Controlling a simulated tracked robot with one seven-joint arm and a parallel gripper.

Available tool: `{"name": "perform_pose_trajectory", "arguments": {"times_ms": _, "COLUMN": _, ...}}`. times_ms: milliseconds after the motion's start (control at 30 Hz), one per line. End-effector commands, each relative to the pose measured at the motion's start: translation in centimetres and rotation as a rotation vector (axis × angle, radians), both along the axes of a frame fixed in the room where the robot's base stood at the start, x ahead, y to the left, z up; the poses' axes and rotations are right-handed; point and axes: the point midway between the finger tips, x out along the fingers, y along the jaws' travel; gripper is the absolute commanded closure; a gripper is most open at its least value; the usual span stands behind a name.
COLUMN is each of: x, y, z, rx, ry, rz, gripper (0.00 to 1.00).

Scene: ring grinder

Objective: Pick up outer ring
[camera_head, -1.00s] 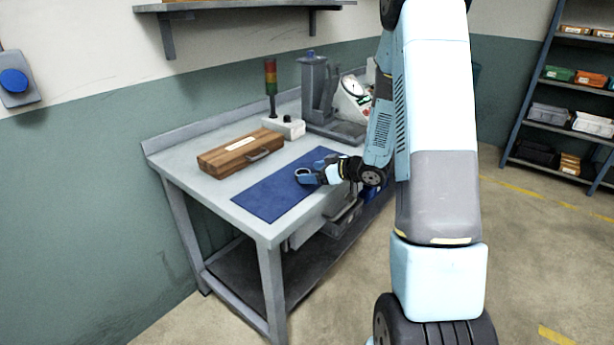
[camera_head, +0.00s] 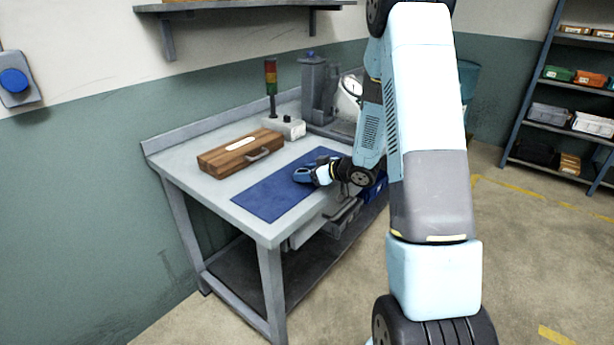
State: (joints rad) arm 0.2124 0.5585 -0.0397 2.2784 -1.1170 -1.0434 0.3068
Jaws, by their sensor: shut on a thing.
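The outer ring (camera_head: 300,174) is a small metallic ring at the blue mat (camera_head: 262,198) on the workbench, mostly hidden by my fingers. My gripper (camera_head: 304,176) reaches in from the right, low over the mat, and is shut on the ring. The ring is too small and covered to tell whether it touches the mat or is just above it.
A wooden case (camera_head: 240,152) with a handle lies left of the mat. Behind stand a signal tower (camera_head: 271,78), a small control box (camera_head: 291,127) and a grey machine (camera_head: 314,90). The mat's front left part is clear.

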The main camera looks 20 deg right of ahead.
Motion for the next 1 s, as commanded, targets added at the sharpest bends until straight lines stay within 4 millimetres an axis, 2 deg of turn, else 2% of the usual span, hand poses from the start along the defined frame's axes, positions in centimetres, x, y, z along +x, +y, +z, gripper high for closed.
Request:
{"name": "perform_pose_trajectory", "arguments": {"times_ms": 33, "x": 0.0, "y": 0.0, "z": 0.0, "rx": 0.000, "ry": 0.000, "rz": -0.001, "gripper": 0.70}}
{"name": "perform_pose_trajectory", "arguments": {"times_ms": 133, "x": 0.0, "y": 0.0, "z": 0.0, "rx": 0.000, "ry": 0.000, "rz": -0.001, "gripper": 0.79}}
{"name": "perform_pose_trajectory", "arguments": {"times_ms": 367, "x": 0.0, "y": -0.1, "z": 0.1, "rx": 0.000, "ry": 0.000, "rz": -0.001, "gripper": 0.79}}
{"name": "perform_pose_trajectory", "arguments": {"times_ms": 567, "x": 0.0, "y": -0.1, "z": 1.3, "rx": -0.001, "ry": -0.002, "rz": 0.000, "gripper": 0.79}}
{"name": "perform_pose_trajectory", "arguments": {"times_ms": 700, "x": 0.0, "y": -0.2, "z": 3.6, "rx": -0.002, "ry": -0.006, "rz": -0.002, "gripper": 0.79}}
{"name": "perform_pose_trajectory", "arguments": {"times_ms": 1000, "x": -0.3, "y": -5.8, "z": 9.6, "rx": -0.003, "ry": -0.006, "rz": -0.005, "gripper": 0.79}}
